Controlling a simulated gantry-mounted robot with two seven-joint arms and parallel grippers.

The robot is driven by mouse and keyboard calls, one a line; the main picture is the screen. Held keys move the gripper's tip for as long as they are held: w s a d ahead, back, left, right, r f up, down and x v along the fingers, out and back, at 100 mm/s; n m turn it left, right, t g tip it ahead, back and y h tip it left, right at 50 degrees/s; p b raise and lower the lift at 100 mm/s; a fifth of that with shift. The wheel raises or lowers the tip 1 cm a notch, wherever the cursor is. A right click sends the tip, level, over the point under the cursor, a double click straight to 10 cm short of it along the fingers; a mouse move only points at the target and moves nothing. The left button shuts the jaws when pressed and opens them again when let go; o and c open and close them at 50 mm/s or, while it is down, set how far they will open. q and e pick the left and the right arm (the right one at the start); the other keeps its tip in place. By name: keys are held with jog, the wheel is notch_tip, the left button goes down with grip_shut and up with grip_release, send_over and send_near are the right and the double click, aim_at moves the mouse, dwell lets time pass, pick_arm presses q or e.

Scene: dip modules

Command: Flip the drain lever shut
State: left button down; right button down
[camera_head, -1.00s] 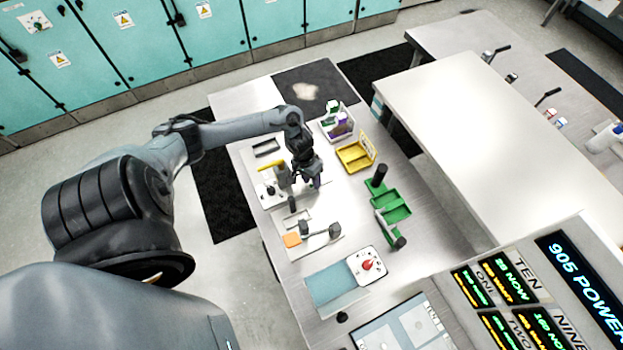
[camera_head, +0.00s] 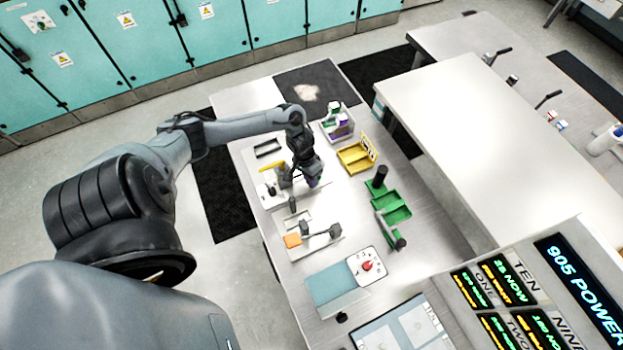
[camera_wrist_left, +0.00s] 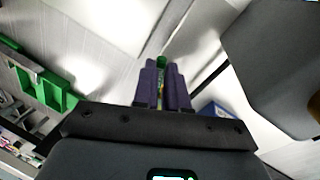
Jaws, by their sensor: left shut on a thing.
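My left gripper (camera_head: 313,181) is low over the left half of the bench, beside a white-based fixture (camera_head: 268,196) with a yellow bar (camera_head: 270,166). I cannot tell for sure which part is the drain lever. In the left wrist view the purple fingers (camera_wrist_left: 163,88) are close together on a small green-tipped thing (camera_wrist_left: 161,62), mostly hidden between them. My right gripper does not show.
A yellow tray (camera_head: 355,158) and a white bin (camera_head: 336,123) with several bottle-like things stand beyond the gripper. A green tray (camera_head: 393,207) lies to the right, also in the left wrist view (camera_wrist_left: 42,88). A red-knobbed box (camera_head: 366,265) is nearer me.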

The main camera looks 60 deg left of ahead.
pick_arm(q)
jog(key=c, duration=1.2)
grip_release()
jog(key=shift+o, duration=0.2)
jog(key=shift+r, duration=0.1)
jog(key=v, duration=1)
jog(key=shift+a+r, duration=0.15)
jog(key=shift+r, duration=0.15)
